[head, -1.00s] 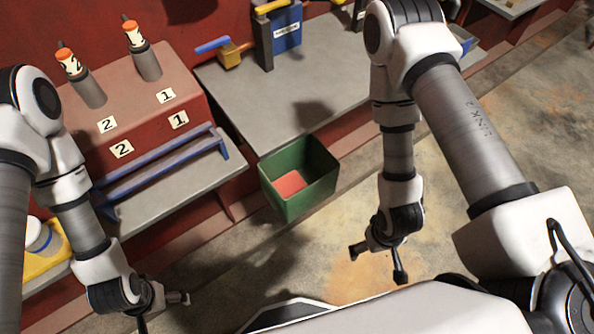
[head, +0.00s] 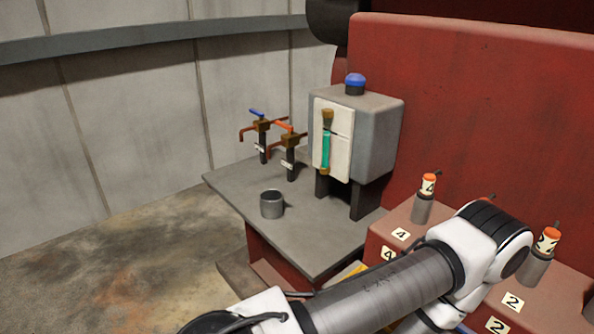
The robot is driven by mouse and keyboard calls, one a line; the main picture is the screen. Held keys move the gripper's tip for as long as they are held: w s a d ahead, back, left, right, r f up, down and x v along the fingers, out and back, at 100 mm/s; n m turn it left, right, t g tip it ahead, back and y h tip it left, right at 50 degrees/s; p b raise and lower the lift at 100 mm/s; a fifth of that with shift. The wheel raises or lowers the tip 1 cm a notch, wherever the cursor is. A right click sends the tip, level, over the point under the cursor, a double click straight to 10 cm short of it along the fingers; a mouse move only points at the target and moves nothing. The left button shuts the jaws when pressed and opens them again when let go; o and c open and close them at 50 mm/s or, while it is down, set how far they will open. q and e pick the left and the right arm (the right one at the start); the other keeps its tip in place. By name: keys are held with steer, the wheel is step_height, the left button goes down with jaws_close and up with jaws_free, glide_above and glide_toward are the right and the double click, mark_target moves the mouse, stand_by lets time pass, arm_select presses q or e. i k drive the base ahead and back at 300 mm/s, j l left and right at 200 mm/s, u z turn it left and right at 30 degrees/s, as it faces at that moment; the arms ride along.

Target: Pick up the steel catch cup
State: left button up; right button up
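The steel catch cup (head: 272,204) is a small grey open-topped cylinder. It stands upright on the grey bench top (head: 225,190), near the bench's front left part. Two valve taps stand behind it, one with a blue lever (head: 261,125) and one with a red lever (head: 288,140). One of my arms crosses the lower right of the head view, with open space between it and the cup. Neither gripper shows in this view.
A grey box (head: 378,135) on dark legs, with a brush and a green tube on its front, stands right of the cup. A red stepped block (head: 400,218) with orange-capped cylinders is at the right. Open floor (head: 110,260) lies left of the bench.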

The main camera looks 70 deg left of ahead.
mark_target(272, 204)
steer(key=u, duration=2.35)
